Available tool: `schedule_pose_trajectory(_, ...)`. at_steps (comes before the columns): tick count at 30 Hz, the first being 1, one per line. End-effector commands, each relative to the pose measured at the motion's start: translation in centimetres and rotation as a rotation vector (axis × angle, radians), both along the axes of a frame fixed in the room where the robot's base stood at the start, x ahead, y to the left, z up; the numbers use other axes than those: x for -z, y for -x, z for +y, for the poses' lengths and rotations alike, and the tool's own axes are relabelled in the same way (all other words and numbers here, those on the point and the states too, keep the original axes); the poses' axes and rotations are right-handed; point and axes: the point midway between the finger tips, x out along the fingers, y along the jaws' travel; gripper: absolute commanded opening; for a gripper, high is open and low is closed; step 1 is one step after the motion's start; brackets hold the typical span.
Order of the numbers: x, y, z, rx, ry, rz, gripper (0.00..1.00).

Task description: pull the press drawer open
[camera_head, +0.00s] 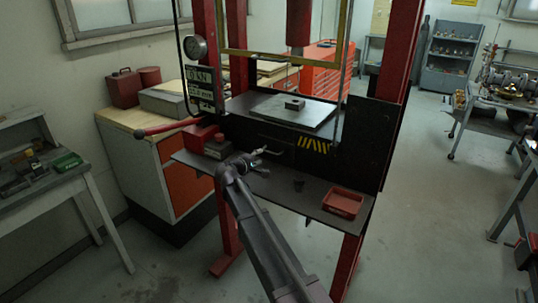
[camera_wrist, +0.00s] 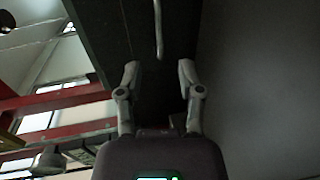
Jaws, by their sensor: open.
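The press drawer has a dark front (camera_head: 275,139) under the press bed, between red uprights. In the wrist view, its dark face (camera_wrist: 118,35) carries a thin, pale bar handle (camera_wrist: 158,30). My gripper (camera_head: 261,161) is in front of the drawer, above the dark lower shelf. In the wrist view my gripper (camera_wrist: 159,72) has its two fingers spread, with nothing between the tips. The handle lies beyond the tips, roughly in line with the gap, and looks apart from them. In the head view the handle is too small to separate clearly from the fingers.
A red box (camera_head: 199,135) stands left. Yellow-black stripes (camera_head: 314,146) mark the press right of the drawer.

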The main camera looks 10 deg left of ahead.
Motion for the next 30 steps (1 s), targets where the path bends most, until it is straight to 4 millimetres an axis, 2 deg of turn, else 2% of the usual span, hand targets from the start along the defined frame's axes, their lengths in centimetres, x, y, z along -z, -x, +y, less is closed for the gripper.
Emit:
schedule_pose_trajectory(1, 0.4, -1.0, -0.2, 0.001, -0.001, 0.000, 0.48)
schedule_pose_trajectory(6, 0.9, -3.4, -1.1, 0.001, -0.001, 0.000, 0.48)
schedule_pose_trajectory(15, 1.6, -6.5, -2.3, 0.000, 0.000, 0.000, 0.48)
schedule_pose_trajectory(21, 1.7, -7.2, -2.6, 0.000, 0.000, 0.000, 0.48)
schedule_pose_trajectory(30, 1.7, -7.2, -2.6, 0.000, 0.000, 0.000, 0.48)
